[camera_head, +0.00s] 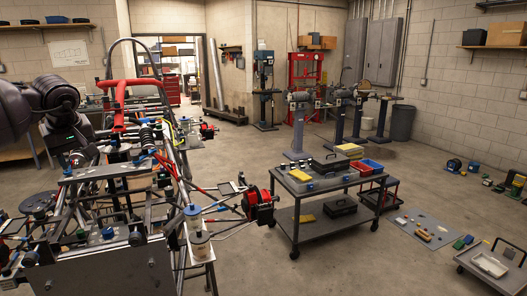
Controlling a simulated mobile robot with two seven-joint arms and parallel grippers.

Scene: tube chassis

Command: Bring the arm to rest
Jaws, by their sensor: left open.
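My left arm (40,103), black and thick, comes in from the left edge of the head view. It bends down at its wrist over the tube chassis (150,110). My left gripper (76,158) is small, dark and open, pointing down among the chassis parts at the left. It is partly lost against dark parts behind it, and I cannot tell whether it touches any of them. No object shows between its fingers. My right gripper is not in view.
The chassis, with its red bar (130,84) and grey front panel (105,265), crowds the space around my left arm. A tool cart (330,205) stands right of centre. Bench grinders (300,100) stand farther back. Open floor (240,165) lies between chassis and cart.

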